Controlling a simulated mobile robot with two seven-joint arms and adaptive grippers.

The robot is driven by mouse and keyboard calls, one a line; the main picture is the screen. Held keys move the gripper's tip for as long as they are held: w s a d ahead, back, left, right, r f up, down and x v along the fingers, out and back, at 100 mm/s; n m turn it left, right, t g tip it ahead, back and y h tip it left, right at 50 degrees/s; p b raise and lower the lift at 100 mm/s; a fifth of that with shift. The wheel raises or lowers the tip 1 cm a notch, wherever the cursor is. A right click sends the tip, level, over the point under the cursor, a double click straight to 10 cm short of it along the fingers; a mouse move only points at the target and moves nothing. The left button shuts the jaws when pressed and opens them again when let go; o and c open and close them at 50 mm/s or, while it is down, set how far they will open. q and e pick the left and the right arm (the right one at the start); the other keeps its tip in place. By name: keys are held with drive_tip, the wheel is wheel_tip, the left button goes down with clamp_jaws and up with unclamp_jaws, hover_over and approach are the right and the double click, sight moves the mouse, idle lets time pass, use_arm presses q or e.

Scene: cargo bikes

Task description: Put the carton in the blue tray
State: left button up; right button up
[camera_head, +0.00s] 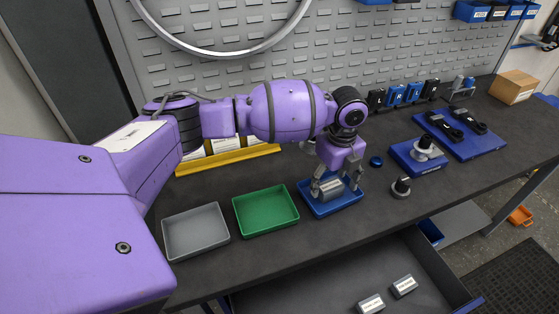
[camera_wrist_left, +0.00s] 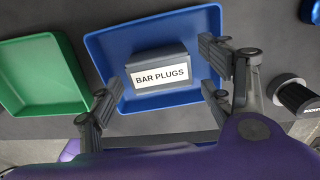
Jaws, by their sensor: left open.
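A small grey carton (camera_wrist_left: 158,75) with a white label reading BAR PLUGS sits inside the blue tray (camera_wrist_left: 110,45), its label facing up in the left wrist view. In the head view the carton (camera_head: 331,191) is partly hidden by my left gripper (camera_head: 336,186), and the blue tray (camera_head: 349,202) shows around it on the bench. My left gripper is open, its fingers low over the tray on either side of the carton. In the left wrist view the fingers (camera_wrist_left: 160,78) stand apart from it. My right gripper is not in view.
A green tray (camera_head: 266,211) and a grey tray (camera_head: 196,232) stand to the left. A dark cylindrical part (camera_head: 401,187) stands just right of the blue tray. An open drawer (camera_head: 330,292) below the bench edge holds two labelled cartons (camera_head: 404,286). A brown box (camera_head: 513,87) is far right.

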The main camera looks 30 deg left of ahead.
sight(331, 187)
use_arm(q)
wheel_tip(331, 187, up, 11)
idle(0.3)
drive_tip(key=shift+f, duration=0.1)
idle(0.4)
